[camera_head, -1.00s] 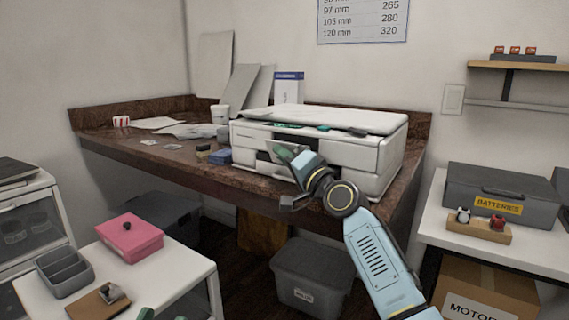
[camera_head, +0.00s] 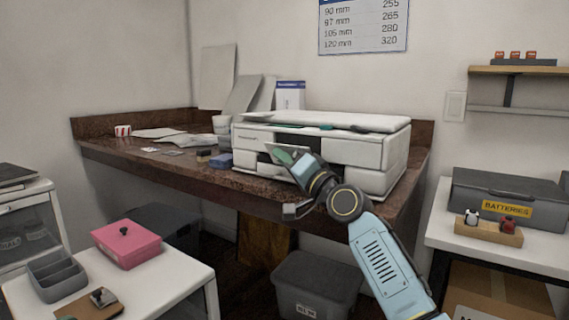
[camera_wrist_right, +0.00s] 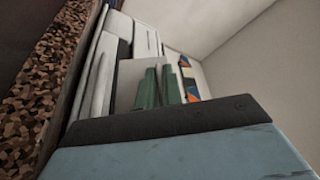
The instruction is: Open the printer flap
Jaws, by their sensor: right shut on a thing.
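The white printer (camera_head: 385,152) stands on the brown speckled bench, its front facing left and toward me. My right gripper (camera_head: 288,153) is at the middle of the printer's front, reaching in from the lower right. It is shut on the printer flap, which is mostly hidden behind the gripper in the head view. In the right wrist view the green fingertips (camera_wrist_right: 160,86) are close together against a pale panel (camera_wrist_right: 128,80) at the printer's front. How far the flap is tilted I cannot tell. My left gripper is not in view.
A blue block (camera_head: 221,160) and small parts lie on the bench (camera_head: 245,182) left of the printer. A white cart with a pink box (camera_head: 127,243) stands at the lower left. A side table at right holds a grey batteries case (camera_head: 508,195). A grey bin (camera_head: 315,287) sits below the bench.

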